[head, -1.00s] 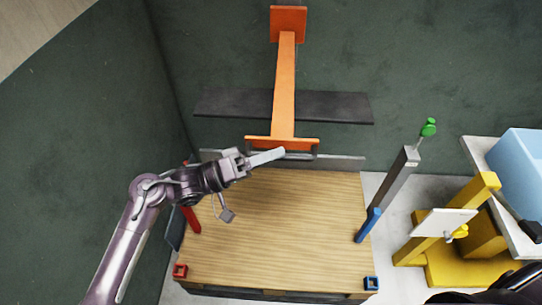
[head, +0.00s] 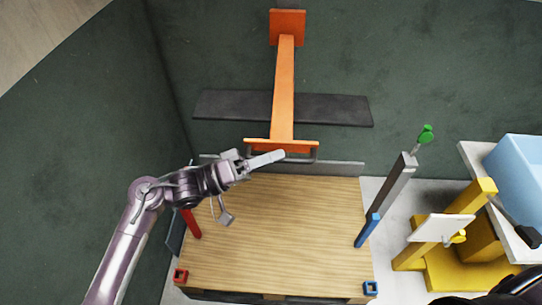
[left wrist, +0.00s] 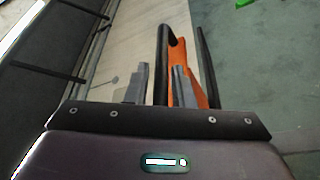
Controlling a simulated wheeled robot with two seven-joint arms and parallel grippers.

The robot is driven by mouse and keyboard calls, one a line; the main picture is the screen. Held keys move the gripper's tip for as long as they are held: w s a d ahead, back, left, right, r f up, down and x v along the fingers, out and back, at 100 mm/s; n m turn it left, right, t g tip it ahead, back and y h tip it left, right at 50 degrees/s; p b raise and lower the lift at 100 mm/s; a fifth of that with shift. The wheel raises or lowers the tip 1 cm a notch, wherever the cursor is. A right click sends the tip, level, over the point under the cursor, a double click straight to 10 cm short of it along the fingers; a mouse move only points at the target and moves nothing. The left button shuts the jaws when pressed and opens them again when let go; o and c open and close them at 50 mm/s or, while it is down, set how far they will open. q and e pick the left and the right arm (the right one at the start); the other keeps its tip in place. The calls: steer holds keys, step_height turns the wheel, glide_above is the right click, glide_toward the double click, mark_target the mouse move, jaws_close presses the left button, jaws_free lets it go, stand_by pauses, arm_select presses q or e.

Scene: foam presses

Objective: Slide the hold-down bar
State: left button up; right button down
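The hold-down bar is an orange T-shaped piece (head: 284,90) at the back, with an orange crosspiece (head: 272,144) at its near end. A dark grey handle (head: 315,156) hangs along that crosspiece. My left gripper (head: 268,158) is at the left part of the handle. In the left wrist view, a dark handle rod (left wrist: 161,60) runs between the fingers of my left gripper (left wrist: 160,88), with narrow gaps at both sides. The orange piece (left wrist: 180,70) shows beyond.
Below lies a wooden board (head: 275,235) with red (head: 181,276) and blue (head: 371,288) corner sockets. A grey post with a blue base (head: 368,229) stands at its right. A yellow stand (head: 460,250) and a light blue bin (head: 518,170) are farther right. A dark slab (head: 225,105) lies behind.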

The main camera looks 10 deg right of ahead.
arm_select(q)
steer(key=shift+a+f, duration=0.25)
steer(key=shift+a, duration=0.2)
steer(key=b+v, duration=0.3)
steer(key=v, duration=0.3)
steer(key=shift+a, duration=0.4)
steer(key=shift+r, duration=0.15)
